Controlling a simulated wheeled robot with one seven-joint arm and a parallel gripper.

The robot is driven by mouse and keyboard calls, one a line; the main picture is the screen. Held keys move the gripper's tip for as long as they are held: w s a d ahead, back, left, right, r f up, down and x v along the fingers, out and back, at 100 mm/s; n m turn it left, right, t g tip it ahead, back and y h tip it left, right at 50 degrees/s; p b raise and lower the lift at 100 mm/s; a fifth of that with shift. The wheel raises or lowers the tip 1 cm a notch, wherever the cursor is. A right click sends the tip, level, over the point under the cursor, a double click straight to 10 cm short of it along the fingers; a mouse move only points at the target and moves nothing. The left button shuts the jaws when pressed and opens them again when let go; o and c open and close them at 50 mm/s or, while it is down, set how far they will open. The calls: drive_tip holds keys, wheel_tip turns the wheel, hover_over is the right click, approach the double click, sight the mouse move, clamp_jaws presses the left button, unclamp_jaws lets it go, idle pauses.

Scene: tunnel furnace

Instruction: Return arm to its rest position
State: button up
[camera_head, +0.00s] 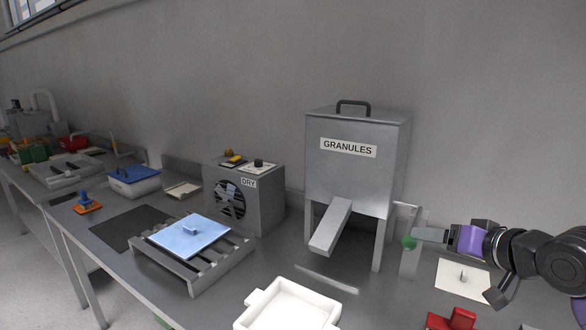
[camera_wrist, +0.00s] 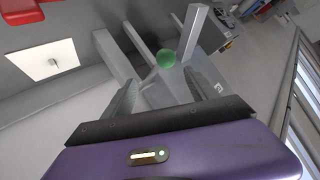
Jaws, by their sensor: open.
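My gripper (camera_head: 416,236), with a purple body, is at the right of the head view, pointing left toward the hopper. In the wrist view my gripper (camera_wrist: 162,78) is open, with its two fingers apart and nothing between them. A green ball knob (camera_head: 409,242) stands at the right side of the grey GRANULES hopper (camera_head: 350,175), just off the fingertips. In the wrist view the green knob (camera_wrist: 166,58) shows just beyond the fingers; whether they touch it cannot be told. My arm reaches in from the right edge.
A white tray (camera_head: 249,320) is at the front, and a red object (camera_head: 452,321) and a white plate (camera_head: 463,278) lie below my gripper. The wall is behind.

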drive_tip(key=s+a+r+m+t+h, duration=0.1)
drive_tip(key=s+a+r+m+t, duration=0.2)
drive_tip(key=s+a+t, duration=0.4)
drive_tip(key=s+a+f+n+g, duration=0.1)
drive_tip(key=s+f, duration=0.6)
drive_tip(key=s, duration=0.6)
drive_tip(key=s+a+f+n+g+h, duration=0.1)
drive_tip(key=s+f, duration=0.6)
drive_tip(key=s, duration=0.7)
drive_tip(key=s+a+f+n+g+h, duration=0.1)
drive_tip(key=s+f, duration=0.5)
drive_tip(key=s, duration=0.8)
drive_tip(key=shift+s+a+f+n+g, duration=0.2)
drive_tip(key=shift+a+f+n+g, duration=0.2)
drive_tip(key=shift+a+n+g, duration=0.45)
